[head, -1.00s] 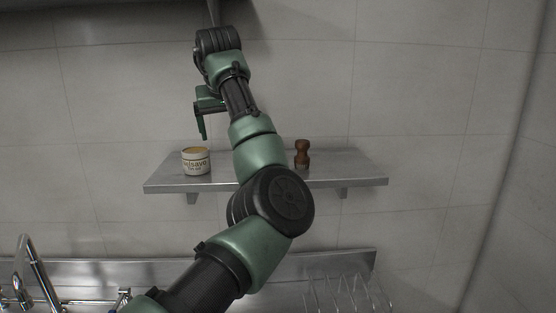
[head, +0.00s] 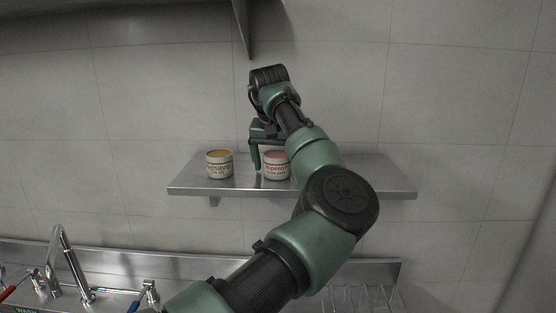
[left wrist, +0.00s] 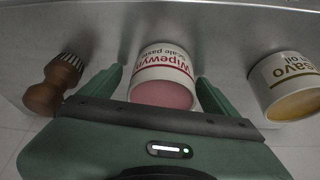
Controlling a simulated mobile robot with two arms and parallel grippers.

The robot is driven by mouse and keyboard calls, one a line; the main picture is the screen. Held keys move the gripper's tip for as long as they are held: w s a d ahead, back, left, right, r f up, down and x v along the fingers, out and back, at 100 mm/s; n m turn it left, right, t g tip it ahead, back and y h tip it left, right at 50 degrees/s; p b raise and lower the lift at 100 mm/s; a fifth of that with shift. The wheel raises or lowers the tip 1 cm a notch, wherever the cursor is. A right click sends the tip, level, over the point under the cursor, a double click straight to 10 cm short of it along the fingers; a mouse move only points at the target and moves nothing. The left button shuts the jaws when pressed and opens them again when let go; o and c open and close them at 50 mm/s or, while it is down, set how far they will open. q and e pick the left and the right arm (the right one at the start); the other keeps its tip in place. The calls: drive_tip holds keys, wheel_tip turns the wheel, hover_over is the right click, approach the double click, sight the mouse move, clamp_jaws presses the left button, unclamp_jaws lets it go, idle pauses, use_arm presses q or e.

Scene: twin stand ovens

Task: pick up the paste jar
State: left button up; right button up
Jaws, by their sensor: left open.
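The paste jar (head: 276,165) is a white tub with pink lettering and a pink top. It stands upright on the metal shelf (head: 195,186). In the left wrist view the jar (left wrist: 166,72) shows the words "scale paste" and lies between the two green fingers. My left gripper (head: 262,158) is open at the jar, one finger at each side. In the wrist view a narrow gap shows beside each finger (left wrist: 161,82); I cannot tell whether either touches. My right gripper is not in view.
A similar jar with a yellowish top (head: 219,164) stands to the left on the shelf. A wooden-handled brush (left wrist: 52,86) stands at the other side, hidden behind my arm in the head view.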

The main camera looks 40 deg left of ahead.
use_arm(q)
drive_tip(key=shift+s+r, duration=0.1)
drive_tip(key=shift+s, duration=0.15)
drive_tip(key=c, duration=1)
drive_tip(key=shift+w, duration=0.15)
drive_tip(key=c, duration=0.7)
